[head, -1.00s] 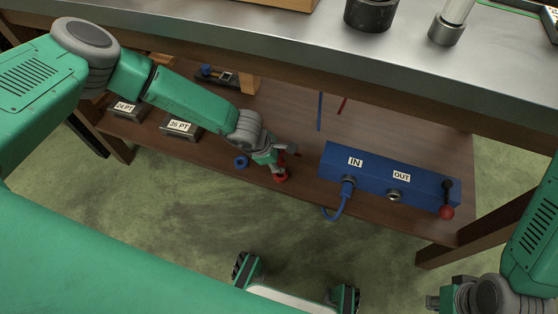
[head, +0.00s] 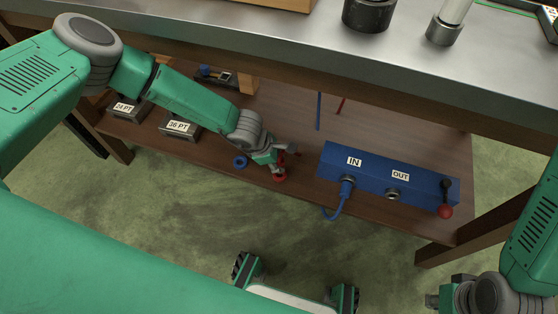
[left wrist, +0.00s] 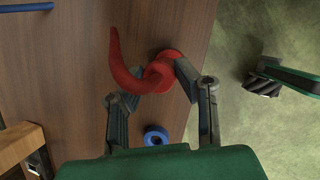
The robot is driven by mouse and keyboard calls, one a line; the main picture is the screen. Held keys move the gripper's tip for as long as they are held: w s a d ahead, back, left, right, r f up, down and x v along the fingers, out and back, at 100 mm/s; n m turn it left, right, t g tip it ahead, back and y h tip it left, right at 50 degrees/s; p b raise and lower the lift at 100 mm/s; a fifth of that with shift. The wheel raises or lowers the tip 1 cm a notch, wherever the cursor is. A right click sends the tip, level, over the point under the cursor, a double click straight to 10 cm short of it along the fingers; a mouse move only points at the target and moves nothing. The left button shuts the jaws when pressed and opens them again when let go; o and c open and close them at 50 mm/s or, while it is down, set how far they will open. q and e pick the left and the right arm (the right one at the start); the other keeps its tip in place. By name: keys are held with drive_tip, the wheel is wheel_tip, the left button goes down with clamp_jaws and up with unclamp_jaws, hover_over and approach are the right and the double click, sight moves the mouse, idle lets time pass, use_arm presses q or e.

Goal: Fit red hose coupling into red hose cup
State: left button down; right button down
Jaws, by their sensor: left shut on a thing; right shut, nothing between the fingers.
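The red hose coupling (left wrist: 152,80) sits between the fingers of my left gripper (left wrist: 148,82) in the left wrist view, its red hose curving up and left. The red hose cup (left wrist: 172,55) shows right behind the coupling, on the wooden shelf near its front edge. In the head view the red cup (head: 280,179) lies just below my left gripper (head: 284,160), which is shut on the coupling. The coupling is directly over or at the cup; I cannot tell how deep it sits. My right gripper (head: 432,301) is shut and empty at the lower right, away from the shelf.
A blue ring-shaped cup (head: 240,161) stands left of the red one. A blue IN/OUT box (head: 372,182) with a blue hose and red-knobbed lever stands to the right. Labelled trays (head: 180,127) lie at left. The metal bench top (head: 290,50) overhangs the shelf (head: 280,125).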

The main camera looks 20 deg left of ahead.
use_arm(q)
drive_tip(key=shift+f+b, duration=1.05)
drive_tip(key=shift+f, duration=0.35)
drive_tip(key=c, duration=1.1)
unclamp_jaws()
drive_tip(key=shift+c, duration=0.2)
drive_tip(key=v, duration=1.2)
drive_tip(key=shift+f, duration=0.1)
